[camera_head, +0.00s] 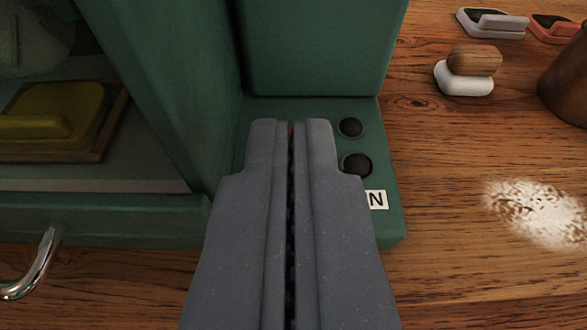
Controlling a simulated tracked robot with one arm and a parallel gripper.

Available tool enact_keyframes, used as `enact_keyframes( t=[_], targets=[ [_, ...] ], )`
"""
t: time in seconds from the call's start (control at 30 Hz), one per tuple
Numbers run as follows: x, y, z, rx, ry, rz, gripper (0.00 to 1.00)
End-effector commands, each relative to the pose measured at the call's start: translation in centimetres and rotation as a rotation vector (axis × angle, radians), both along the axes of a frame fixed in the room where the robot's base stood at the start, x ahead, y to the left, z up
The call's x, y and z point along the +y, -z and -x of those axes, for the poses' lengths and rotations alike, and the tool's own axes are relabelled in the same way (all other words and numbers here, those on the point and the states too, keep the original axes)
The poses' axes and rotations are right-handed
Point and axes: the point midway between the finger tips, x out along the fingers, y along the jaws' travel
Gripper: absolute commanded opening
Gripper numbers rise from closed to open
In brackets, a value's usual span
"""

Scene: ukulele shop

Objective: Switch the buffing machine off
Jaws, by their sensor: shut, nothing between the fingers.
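The green buffing machine (318,45) fills the top middle, with a low ledge at its front. Two round dark buttons (351,128) sit on the ledge, one behind the other. A white label (376,199) beside the front button shows an "N"; the rest is behind my gripper. My gripper (291,124) is shut and empty, with its tips over the ledge left of the buttons. The gripper hides the middle of the ledge.
On the left is a green housing with a yellow block (55,115) in a tray and a chrome handle (35,265). On the wooden bench at right are a wood-topped white block (468,70), small grey (490,23) and red items, a brown container (567,85) and white powder (540,212).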

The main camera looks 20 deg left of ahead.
Motion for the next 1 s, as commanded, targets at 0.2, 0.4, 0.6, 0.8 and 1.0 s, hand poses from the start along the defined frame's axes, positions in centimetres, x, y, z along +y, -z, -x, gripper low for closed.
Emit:
enact_keyframes(
  t=[0.2,0.4,0.6,0.8,1.0],
  targets=[
    [-1.2,-0.2,3.6,0.003,0.002,-0.001,0.00],
    [-2.0,-0.3,5.7,0.003,0.003,0.000,0.00],
    [-2.2,-0.3,6.7,0.004,0.000,-0.001,0.00],
    [-2.2,-0.3,6.8,0.003,-0.001,0.000,0.00],
    [-2.2,-0.3,6.7,0.003,0.000,0.000,0.00]
  ],
)
